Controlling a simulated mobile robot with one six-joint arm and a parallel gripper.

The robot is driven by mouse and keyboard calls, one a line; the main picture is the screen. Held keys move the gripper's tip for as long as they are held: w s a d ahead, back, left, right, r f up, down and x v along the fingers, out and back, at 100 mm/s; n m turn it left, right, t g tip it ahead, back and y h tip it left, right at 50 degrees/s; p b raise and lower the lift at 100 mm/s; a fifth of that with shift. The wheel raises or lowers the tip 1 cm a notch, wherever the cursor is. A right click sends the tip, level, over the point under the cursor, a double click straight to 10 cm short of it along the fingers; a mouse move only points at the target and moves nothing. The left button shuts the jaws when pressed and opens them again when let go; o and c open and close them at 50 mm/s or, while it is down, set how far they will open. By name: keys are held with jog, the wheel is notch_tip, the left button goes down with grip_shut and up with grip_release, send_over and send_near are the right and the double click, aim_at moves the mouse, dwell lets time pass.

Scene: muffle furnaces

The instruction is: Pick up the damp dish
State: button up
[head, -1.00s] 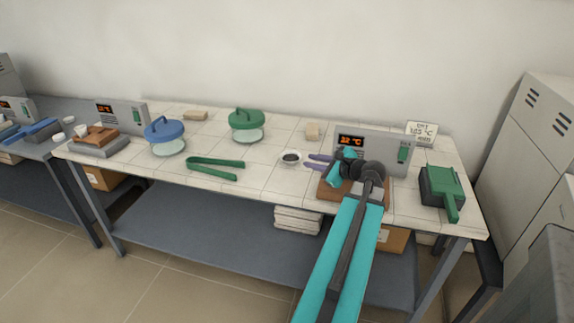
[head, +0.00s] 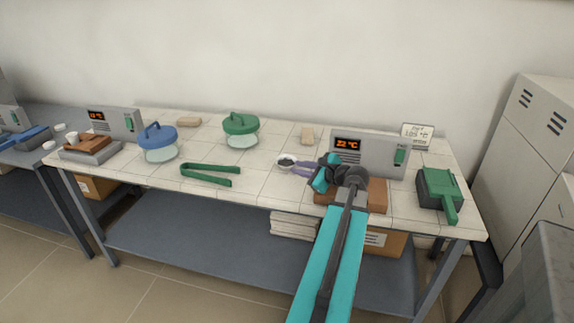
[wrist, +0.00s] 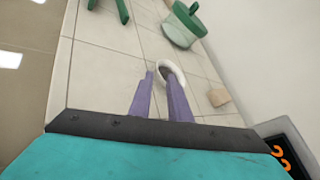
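A small white dish (head: 281,166) with dark contents stands on the tiled bench top, left of the furnace with the orange "22 °C" display. My gripper (head: 291,167) reaches in from the right, its purple fingertips at the dish's near right side. In the wrist view the dish (wrist: 181,74) lies just beyond the fingertips, and the right finger overlaps its rim. The two fingers of my gripper (wrist: 160,75) are apart, with a gap between them. I cannot tell whether either finger touches the dish.
Green tongs (head: 208,170) lie left of the dish. A beige block (head: 308,135) lies behind. The furnace (head: 372,153) stands close behind my wrist, a brown block (head: 377,195) below it.

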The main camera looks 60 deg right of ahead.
send_near(282, 164)
jog(key=shift+w+a+r, duration=0.3)
jog(key=shift+w+a, duration=0.15)
jog(key=shift+a, duration=0.2)
jog(key=shift+w+a+r, duration=0.3)
jog(key=shift+w+a, duration=0.1)
jog(key=shift+a, duration=0.25)
jog(key=shift+p+x, duration=0.35)
jog(key=shift+x, duration=2.45)
jog(key=shift+c, duration=0.3)
grip_shut()
